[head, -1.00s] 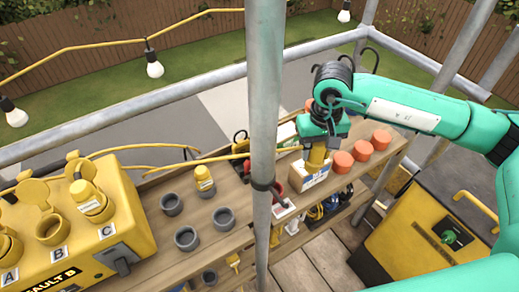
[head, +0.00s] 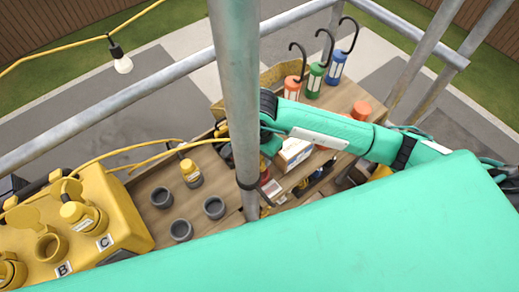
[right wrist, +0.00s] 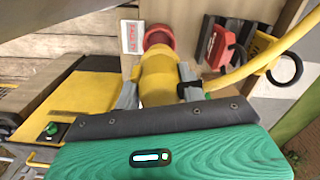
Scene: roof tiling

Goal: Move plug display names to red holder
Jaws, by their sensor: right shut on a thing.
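My right gripper (right wrist: 160,88) is shut on a yellow plug (right wrist: 158,70), between its two grey fingers. The plug's far end lines up with a round red holder (right wrist: 158,37). I cannot tell whether it is inside or only in front. A white label plate with red marking (right wrist: 132,37) is beside that holder. In the head view, the right gripper is mostly hidden by the pole and my arm. Another yellow plug (head: 190,170) stands in a grey holder on the bench. An orange-red holder (head: 360,109) is at the right. My left gripper is not in view.
A yellow box (head: 118,222) with lidded sockets stands left; a plug sits by label C. Empty grey holders (head: 181,231) are on the bench. A grey pole (head: 236,90) rises before my right gripper. Hooked lamps (head: 314,80) stand behind. A yellow cable (right wrist: 265,58) runs close by.

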